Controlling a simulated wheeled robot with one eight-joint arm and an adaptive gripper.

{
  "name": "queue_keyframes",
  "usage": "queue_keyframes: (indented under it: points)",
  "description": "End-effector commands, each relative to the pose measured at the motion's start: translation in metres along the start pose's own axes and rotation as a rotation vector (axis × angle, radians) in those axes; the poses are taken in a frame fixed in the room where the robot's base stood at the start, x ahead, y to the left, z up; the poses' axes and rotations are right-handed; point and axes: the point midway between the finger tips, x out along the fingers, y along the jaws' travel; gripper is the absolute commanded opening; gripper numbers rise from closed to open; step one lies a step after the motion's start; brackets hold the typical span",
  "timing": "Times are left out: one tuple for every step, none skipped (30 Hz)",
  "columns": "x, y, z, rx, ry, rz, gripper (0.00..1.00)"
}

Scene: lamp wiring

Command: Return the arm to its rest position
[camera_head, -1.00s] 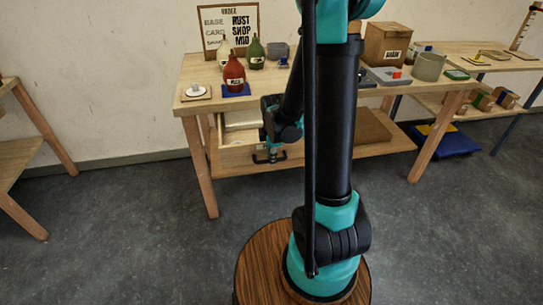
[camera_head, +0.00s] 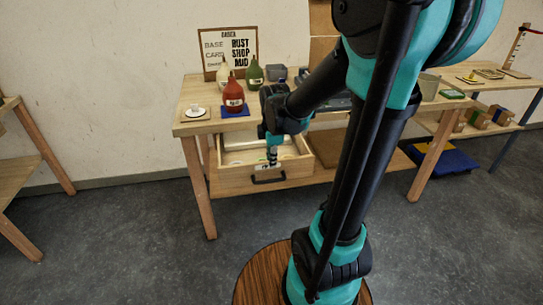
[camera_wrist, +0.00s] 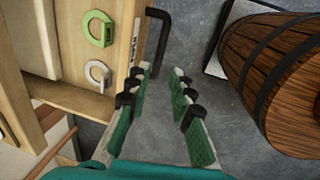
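My gripper (camera_head: 271,155) hangs over the front of the open drawer (camera_head: 232,185) under the table, just above its black handle (camera_head: 268,180). In the wrist view my gripper (camera_wrist: 163,73) has its two green-padded fingers apart, with only grey floor between them. A green ring-like piece (camera_wrist: 91,38) and a white one (camera_wrist: 91,75) lie in the drawer. My arm rises at the right of the head view and hides part of the table.
The table (camera_head: 200,124) holds a red bottle (camera_head: 233,95) on a blue mat, a green bottle (camera_head: 254,73), a pale bottle (camera_head: 223,73) and an order board (camera_head: 212,70). A second table (camera_head: 510,82) stands at the right. The floor (camera_head: 120,235) at the left is clear.

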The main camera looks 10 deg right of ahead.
Motion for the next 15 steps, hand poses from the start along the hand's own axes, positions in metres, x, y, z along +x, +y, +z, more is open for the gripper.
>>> queue_keyframes:
  points:
    - [-0.0046, -0.0004, 0.0, 0.0, 0.0, 0.0, 0.22]
    - [-0.0066, -0.0006, 0.0, 0.0, 0.0, 0.0, 0.22]
    - [-0.0089, -0.0004, 0.0, 0.0, 0.0, 0.0, 0.22]
    - [-0.0103, -0.0003, 0.0, 0.0, 0.0, 0.0, 0.22]
    - [-0.0113, -0.0003, 0.0, 0.0, 0.0, 0.0, 0.22]
    - [-0.0123, -0.0003, 0.0, 0.0, 0.0, 0.0, 0.22]
    - [-0.0128, -0.0003, 0.0, 0.0, 0.0, 0.0, 0.22]
    - [-0.0131, -0.0004, 0.0, 0.0, 0.0, 0.0, 0.22]
    - [-0.0133, -0.0004, 0.0, 0.0, 0.0, 0.0, 0.22]
    - [-0.0134, -0.0003, 0.0, 0.0, 0.0, 0.0, 0.22]
    - [-0.0134, -0.0003, 0.0, 0.0, 0.0, 0.0, 0.22]
    - [-0.0133, -0.0003, 0.0, 0.0, 0.0, 0.0, 0.22]
    - [-0.0133, -0.0003, 0.0, 0.0, 0.0, 0.0, 0.22]
    - [-0.0133, -0.0003, 0.0, 0.0, 0.0, 0.0, 0.22]
    - [-0.0133, -0.0003, 0.0, 0.0, 0.0, 0.0, 0.22]
